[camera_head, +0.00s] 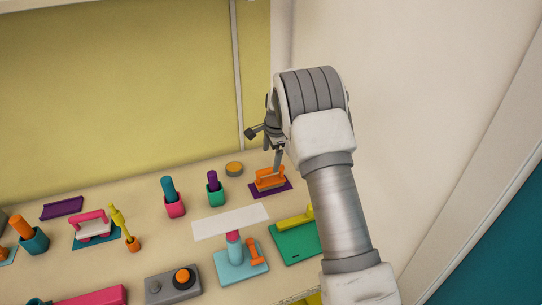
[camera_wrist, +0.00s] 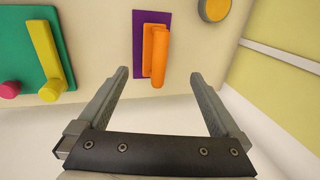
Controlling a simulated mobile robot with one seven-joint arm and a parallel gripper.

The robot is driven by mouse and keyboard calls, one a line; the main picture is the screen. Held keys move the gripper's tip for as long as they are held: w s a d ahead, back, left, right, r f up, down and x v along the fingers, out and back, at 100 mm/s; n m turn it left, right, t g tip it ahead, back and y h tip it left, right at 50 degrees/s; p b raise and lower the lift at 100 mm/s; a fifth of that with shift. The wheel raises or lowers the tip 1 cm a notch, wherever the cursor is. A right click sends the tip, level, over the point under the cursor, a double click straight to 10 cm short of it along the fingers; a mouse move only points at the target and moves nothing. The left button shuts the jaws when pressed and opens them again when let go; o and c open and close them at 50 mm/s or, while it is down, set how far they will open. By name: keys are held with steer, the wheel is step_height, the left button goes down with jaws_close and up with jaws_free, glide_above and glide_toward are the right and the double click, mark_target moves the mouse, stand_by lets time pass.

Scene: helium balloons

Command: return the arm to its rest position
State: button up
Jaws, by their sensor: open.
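My gripper (camera_wrist: 160,90) is open and empty in the wrist view, its two fingers wide apart. An orange handled piece (camera_wrist: 157,52) on a purple mat (camera_wrist: 138,45) lies ahead of the fingers, toward the top of that view. In the head view my gripper (camera_head: 264,147) hangs from my arm above the back right of the table (camera_head: 130,190). One finger overlaps the orange piece (camera_head: 270,178) in the picture; I cannot tell how far above it is. My arm hides part of the table's right side.
A green board (camera_head: 297,245) with a yellow bar lies beside my arm. A grey and orange disc (camera_head: 234,169) and pink (camera_head: 174,207) and green cups (camera_head: 215,195) stand left of my gripper. Walls rise behind and right.

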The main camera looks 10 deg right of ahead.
steer(key=s+r+n+t, duration=0.1)
steer(key=s+r+n, duration=0.6)
steer(key=s+r, duration=1.2)
steer(key=s+r+n+t, duration=0.1)
steer(key=s+r+n, duration=0.2)
steer(key=s, duration=2.1)
steer(key=n, duration=0.5)
steer(key=shift+n+t+h, duration=0.3)
steer(key=shift+n, duration=0.1)
